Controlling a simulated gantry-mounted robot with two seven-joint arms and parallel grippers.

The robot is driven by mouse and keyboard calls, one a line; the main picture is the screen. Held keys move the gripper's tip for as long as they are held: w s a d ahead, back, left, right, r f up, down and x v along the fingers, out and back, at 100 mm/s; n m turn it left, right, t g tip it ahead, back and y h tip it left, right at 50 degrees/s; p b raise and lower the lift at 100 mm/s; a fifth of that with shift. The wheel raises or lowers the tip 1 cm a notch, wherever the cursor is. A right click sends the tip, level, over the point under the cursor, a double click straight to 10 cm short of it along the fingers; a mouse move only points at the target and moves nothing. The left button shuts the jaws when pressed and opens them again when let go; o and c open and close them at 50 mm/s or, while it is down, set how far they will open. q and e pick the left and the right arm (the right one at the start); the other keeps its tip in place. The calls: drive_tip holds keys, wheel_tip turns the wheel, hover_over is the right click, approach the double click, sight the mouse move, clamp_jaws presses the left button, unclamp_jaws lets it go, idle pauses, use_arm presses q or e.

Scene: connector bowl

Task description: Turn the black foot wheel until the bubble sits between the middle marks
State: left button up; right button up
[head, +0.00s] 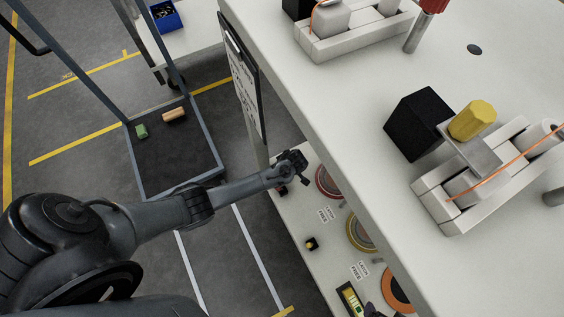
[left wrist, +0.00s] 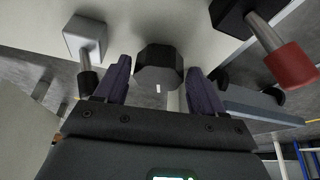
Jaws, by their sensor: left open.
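A black faceted wheel (left wrist: 158,66) with a small white mark shows in the left wrist view, between the two fingers of my left gripper (left wrist: 158,78). The fingers are spread, with a visible gap on each side of the wheel. In the head view my left gripper (head: 295,164) is over the far end of the low white bench, and it hides what is beneath it. A yellow-green vial in a dark holder (head: 350,299) lies at the bottom edge of the head view. Its bubble and marks are too small to read. My right gripper is not in view.
A higher white table (head: 380,140) overhangs the low bench (head: 309,219) on the right. Red, yellow and orange rings (head: 396,290) and a small black-and-yellow knob (head: 311,243) are on the bench. A red-capped post (left wrist: 290,63) and a white block (left wrist: 85,38) flank the wheel.

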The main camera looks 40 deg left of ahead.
use_arm(q)
drive_tip(key=c, duration=0.8)
drive_tip(key=shift+r+m+p, duration=0.2)
drive_tip(key=shift+m+p, duration=0.1)
drive_tip(key=shift+p, duration=0.25)
drive_tip(key=m+p, duration=0.1)
drive_tip(key=m+t+p, duration=0.1)
drive_tip(key=p, duration=0.1)
drive_tip(key=shift+s+m+h, duration=0.2)
drive_tip(key=shift+m+h, duration=0.1)
drive_tip(key=shift+m, duration=0.1)
drive_tip(key=shift+m+p, duration=0.35)
drive_tip(key=shift+m, duration=0.05)
drive_tip(key=shift+a+f+m+t, duration=0.1)
drive_tip(key=shift+f+m+t, duration=0.1)
drive_tip(key=shift+m+t, duration=0.1)
